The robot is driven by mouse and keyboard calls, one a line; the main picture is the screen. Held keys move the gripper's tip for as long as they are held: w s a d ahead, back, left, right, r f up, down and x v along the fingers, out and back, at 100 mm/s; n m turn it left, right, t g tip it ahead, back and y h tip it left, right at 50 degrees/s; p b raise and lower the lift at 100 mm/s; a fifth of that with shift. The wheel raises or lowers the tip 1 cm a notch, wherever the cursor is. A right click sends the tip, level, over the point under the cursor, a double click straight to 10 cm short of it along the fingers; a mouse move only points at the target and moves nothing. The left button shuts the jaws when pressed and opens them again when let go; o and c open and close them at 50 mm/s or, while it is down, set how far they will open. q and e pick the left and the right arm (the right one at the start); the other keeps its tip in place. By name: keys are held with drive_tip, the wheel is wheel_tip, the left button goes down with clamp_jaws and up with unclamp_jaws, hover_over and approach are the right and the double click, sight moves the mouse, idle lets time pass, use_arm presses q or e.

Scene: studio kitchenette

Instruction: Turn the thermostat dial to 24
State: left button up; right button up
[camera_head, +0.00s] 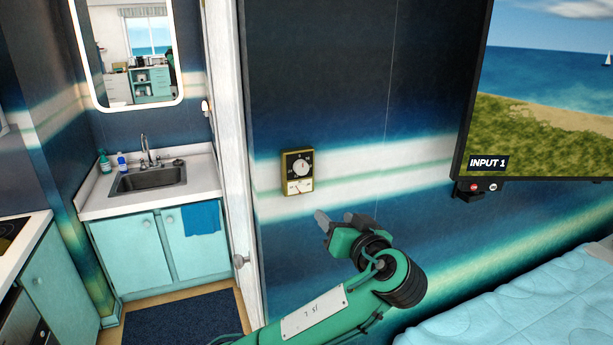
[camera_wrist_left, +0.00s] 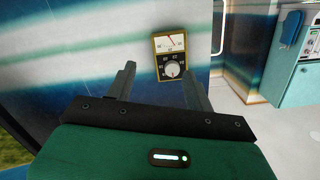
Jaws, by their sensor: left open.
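The thermostat (camera_head: 298,172) is a small dark box with a yellowish frame on the wall, left of the middle in the head view. Its white round dial (camera_head: 301,168) sits above a small gauge with a needle. In the left wrist view the thermostat (camera_wrist_left: 170,55) appears inverted, beyond the fingers, with the dial (camera_wrist_left: 172,70) below the gauge. The dial's number setting is too small to read. My left gripper (camera_head: 326,222) is open and empty, below and right of the thermostat, apart from it. It also shows in the left wrist view (camera_wrist_left: 160,82). My right gripper is not seen.
A wall-mounted screen (camera_head: 545,95) is at the right, above a light blue bed (camera_head: 530,305). A white door edge (camera_head: 232,140) and a sink counter (camera_head: 150,190) are at the left. The wall around the thermostat is clear.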

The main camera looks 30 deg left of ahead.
use_arm(q)
wheel_tip(320, 180, up, 4)
drive_tip(key=s+r+n+y, duration=0.1)
drive_tip(key=n, duration=0.1)
drive_tip(key=p, duration=0.7)
approach(303, 170)
drive_tip(key=shift+y, duration=0.3)
drive_tip(key=x, duration=0.6)
drive_tip(key=shift+w+a+r, duration=0.1)
drive_tip(key=shift+w+a, duration=0.1)
drive_tip(key=shift+w, duration=0.1)
drive_tip(key=shift+w+a+p, duration=0.3)
drive_tip(key=shift+w+a, duration=0.05)
drive_tip(key=shift+a, duration=0.1)
drive_tip(key=shift+w+a+f, duration=0.1)
drive_tip(key=shift+a+f, duration=0.05)
drive_tip(key=shift+f, duration=0.05)
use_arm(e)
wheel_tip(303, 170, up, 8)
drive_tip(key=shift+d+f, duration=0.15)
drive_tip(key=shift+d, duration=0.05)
use_arm(q)
drive_tip(key=c, duration=1)
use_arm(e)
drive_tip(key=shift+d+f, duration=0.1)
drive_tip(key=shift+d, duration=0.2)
